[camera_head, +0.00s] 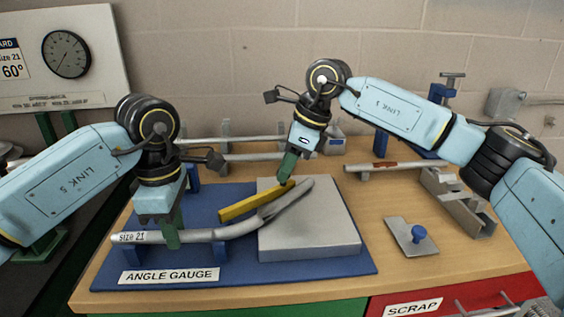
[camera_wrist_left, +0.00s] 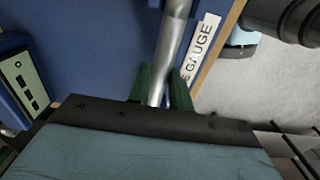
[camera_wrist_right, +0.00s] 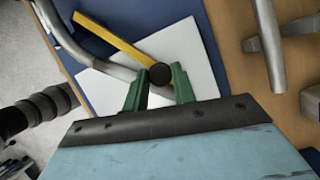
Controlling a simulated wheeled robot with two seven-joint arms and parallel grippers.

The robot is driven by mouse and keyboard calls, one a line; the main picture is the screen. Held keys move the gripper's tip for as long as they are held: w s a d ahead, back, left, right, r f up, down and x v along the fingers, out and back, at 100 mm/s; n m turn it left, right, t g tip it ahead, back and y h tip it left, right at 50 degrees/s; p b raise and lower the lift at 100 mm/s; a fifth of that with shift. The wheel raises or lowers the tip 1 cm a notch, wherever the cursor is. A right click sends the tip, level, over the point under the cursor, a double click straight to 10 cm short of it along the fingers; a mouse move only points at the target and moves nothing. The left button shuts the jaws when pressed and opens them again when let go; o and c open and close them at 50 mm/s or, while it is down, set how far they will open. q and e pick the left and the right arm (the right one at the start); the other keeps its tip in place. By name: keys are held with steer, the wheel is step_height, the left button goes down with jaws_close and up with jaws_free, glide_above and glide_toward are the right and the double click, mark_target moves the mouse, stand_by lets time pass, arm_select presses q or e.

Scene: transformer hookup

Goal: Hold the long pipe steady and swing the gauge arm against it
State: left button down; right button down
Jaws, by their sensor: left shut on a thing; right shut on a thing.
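The long pipe (camera_head: 230,231) is grey, bent upward toward its far end and labelled "size 21" at its left end. My left gripper (camera_head: 172,238) is shut on its straight left part; the left wrist view shows the pipe (camera_wrist_left: 171,50) between the green fingers. The yellow gauge arm (camera_head: 245,203) lies over the grey plate. My right gripper (camera_head: 287,174) is shut on the black knob (camera_wrist_right: 160,74) at the arm's end. In the right wrist view the gauge arm (camera_wrist_right: 110,37) and pipe (camera_wrist_right: 75,50) converge toward the knob; I cannot tell whether they touch.
The blue angle gauge board (camera_head: 340,262) carries the grey plate (camera_head: 310,245). Behind lie straight pipes (camera_head: 240,156) on supports. To the right are a metal plate with a blue knob (camera_head: 419,233), a grey channel block (camera_head: 455,200) and a red scrap drawer (camera_head: 450,300). A dial (camera_head: 66,54) hangs at back left.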

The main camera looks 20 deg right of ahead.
steer(key=shift+s, duration=0.15)
steer(key=c, duration=1.1)
jaws_free()
steer(key=shift+c, duration=0.2)
steer(key=shift+d+r, duration=0.1)
steer(key=v, duration=1.2)
steer(key=shift+s, duration=0.1)
